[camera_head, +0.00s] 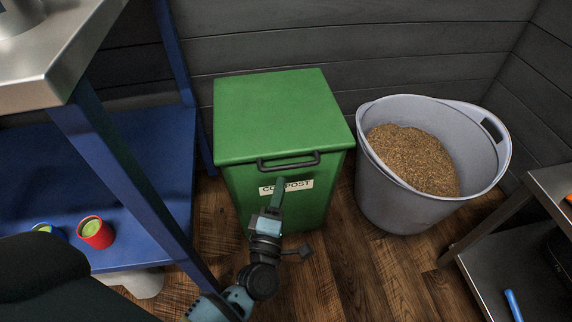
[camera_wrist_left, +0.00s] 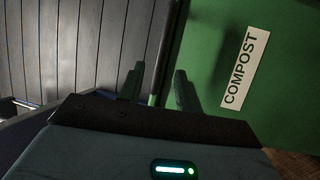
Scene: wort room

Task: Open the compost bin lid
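The green compost bin (camera_head: 275,200) stands against the back wall with its lid (camera_head: 280,110) shut. A dark bar handle (camera_head: 288,162) is on the lid's front edge, above the white COMPOST label (camera_head: 300,186). My left gripper (camera_head: 280,184) is in front of the bin, just below the handle and over part of the label. In the left wrist view its two fingers (camera_wrist_left: 158,85) are apart, with the dark handle bar (camera_wrist_left: 155,40) lined up between them. I cannot tell whether they touch it. My right gripper is not in view.
A grey tub of grain (camera_head: 395,205) stands right of the bin. A blue shelf unit (camera_head: 155,160) with a red cup (camera_head: 96,232) is close on the left. A metal shelf (camera_head: 505,285) is at the lower right. Wooden floor (camera_head: 350,275) lies clear in front.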

